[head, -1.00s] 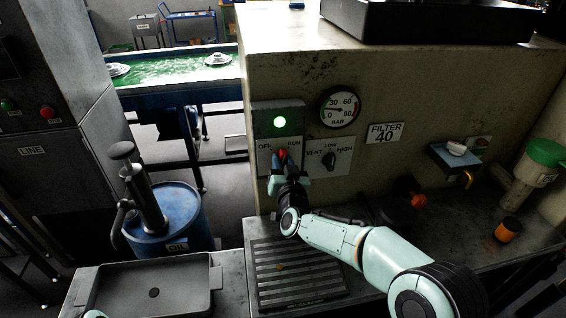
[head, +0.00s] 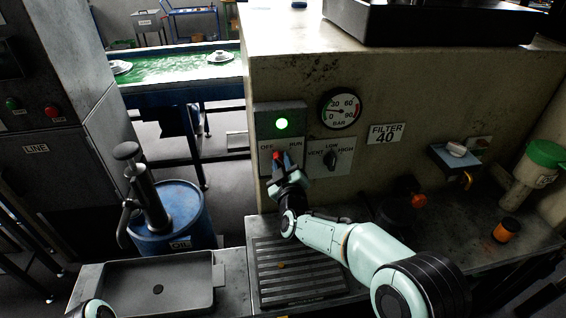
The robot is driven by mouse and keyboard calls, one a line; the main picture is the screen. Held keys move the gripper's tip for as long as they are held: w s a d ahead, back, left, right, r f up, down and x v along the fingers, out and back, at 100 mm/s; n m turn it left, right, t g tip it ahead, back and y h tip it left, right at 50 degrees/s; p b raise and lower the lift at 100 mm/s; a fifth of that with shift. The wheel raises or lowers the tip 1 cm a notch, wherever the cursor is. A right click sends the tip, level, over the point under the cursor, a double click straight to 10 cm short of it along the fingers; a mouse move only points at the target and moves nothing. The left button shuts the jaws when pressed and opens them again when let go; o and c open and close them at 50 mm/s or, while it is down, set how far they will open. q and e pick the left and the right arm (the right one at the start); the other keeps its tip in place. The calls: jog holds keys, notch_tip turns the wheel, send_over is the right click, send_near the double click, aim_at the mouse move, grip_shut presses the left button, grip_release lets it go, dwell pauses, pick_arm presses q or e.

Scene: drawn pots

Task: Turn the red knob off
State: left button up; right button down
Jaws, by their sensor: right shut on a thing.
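The red knob (head: 277,155) is on a light plate marked OFF at left and RUN at right, on the front of the large beige machine. My right gripper (head: 282,161) is shut on the red knob, and its fingers hide much of it. The knob's visible red end is at the upper left of the fingers, nearer the OFF mark.
A black selector (head: 331,160) marked VENT, LOW and HIGH sits just right of the knob. A pressure gauge (head: 340,108) is above it. A slotted grate (head: 298,272) lies below, beside a grey tray (head: 200,288). A blue oil drum (head: 190,212) stands at left.

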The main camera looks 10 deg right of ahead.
pick_arm(q)
jog(key=shift+r, duration=0.1)
pick_arm(e)
jog(key=shift+f+n, duration=0.1)
jog(key=shift+n, duration=0.5)
jog(key=c, duration=1)
grip_release()
jog(key=shift+s, duration=0.4)
pick_arm(q)
jog(key=f, duration=0.1)
jog(key=s+f+b, duration=0.1)
jog(key=f+b, duration=0.1)
jog(key=shift+s, duration=0.25)
pick_arm(e)
jog(key=s, duration=1.2)
jog(key=shift+s, duration=0.3)
